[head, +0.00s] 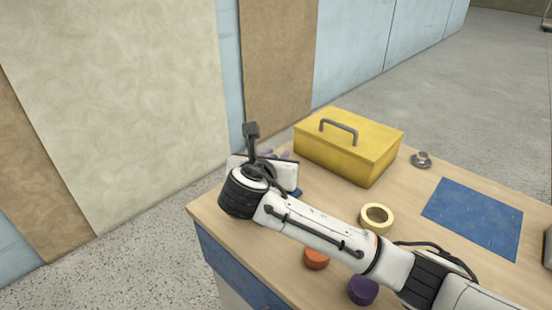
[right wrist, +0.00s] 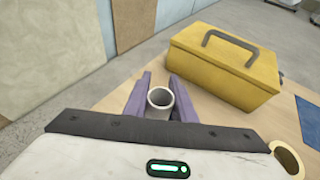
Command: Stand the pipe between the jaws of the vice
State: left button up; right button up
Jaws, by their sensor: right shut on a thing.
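My right gripper (head: 275,154) is over the far left corner of the bench, its body hiding most of what is in front of it in the head view. In the right wrist view its purple fingers (right wrist: 160,76) are closed around a pale grey pipe (right wrist: 161,98), one on each side. The pipe's round open top faces up towards the camera. Its lower end is hidden. I cannot make out the vice in either view. A small dark-blue piece (head: 294,192) shows beneath the gripper, but I cannot tell what it is. My left gripper is out of view.
A yellow toolbox (head: 345,150) stands close to the right of the gripper. A tape roll (head: 376,217), an orange disc (head: 316,259), a purple disc (head: 363,290), a blue mat (head: 472,218) and a small metal part (head: 421,160) are on the wooden bench.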

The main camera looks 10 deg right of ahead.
jog(key=shift+f, duration=0.2)
jog(key=o, duration=1)
jog(key=shift+f, duration=0.1)
jog(key=shift+s+a+r, duration=0.15)
jog(key=shift+r, duration=0.05)
jog(key=v, duration=1.1)
jog(key=shift+s+a, duration=0.15)
jog(key=shift+s, duration=0.1)
